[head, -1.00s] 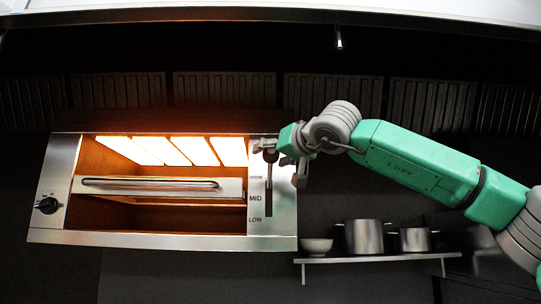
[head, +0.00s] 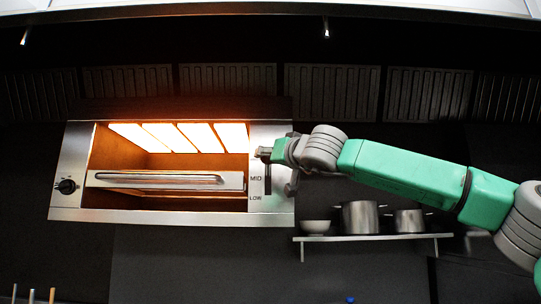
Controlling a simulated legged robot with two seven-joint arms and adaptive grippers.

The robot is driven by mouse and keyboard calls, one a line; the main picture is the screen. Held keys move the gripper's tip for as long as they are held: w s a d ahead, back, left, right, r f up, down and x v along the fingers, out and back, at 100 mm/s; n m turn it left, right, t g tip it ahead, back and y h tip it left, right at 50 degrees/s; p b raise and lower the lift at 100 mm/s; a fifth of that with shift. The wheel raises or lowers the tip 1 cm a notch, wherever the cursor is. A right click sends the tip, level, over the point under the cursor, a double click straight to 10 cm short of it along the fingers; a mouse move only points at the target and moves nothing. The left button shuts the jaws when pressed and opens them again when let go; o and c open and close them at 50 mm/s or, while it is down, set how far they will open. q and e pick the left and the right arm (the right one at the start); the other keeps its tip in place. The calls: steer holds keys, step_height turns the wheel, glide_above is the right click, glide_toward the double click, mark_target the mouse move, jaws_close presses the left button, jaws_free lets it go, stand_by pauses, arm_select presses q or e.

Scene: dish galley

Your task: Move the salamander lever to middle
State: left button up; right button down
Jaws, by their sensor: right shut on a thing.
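The salamander (head: 72,205) is a steel grill unit with glowing panels (head: 235,138). Its lever slot (head: 267,186) is at the right of the front, beside the MID and LOW marks. My right gripper (head: 265,157) reaches in from the right and is shut on the lever at the upper part of the slot, above the MID mark. The fingers hide most of the lever and the HIGH mark. The steel rack front (head: 165,181) sits about level with MID. My left gripper is out of view.
A round black knob (head: 67,186) is at the salamander's left. The dark wall below the salamander is clear.

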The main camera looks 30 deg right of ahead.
step_height(320, 180, down, 2)
steer(key=shift+f+t+b, duration=0.1)
steer(key=shift+t+b, duration=0.2)
steer(key=shift+b, duration=0.65)
steer(key=shift+f+n+b, duration=0.3)
steer(key=shift+b, duration=0.15)
steer(key=shift+r, duration=0.1)
steer(key=c, duration=1)
jaws_free()
steer(key=shift+s, duration=0.2)
steer(key=shift+d, duration=0.1)
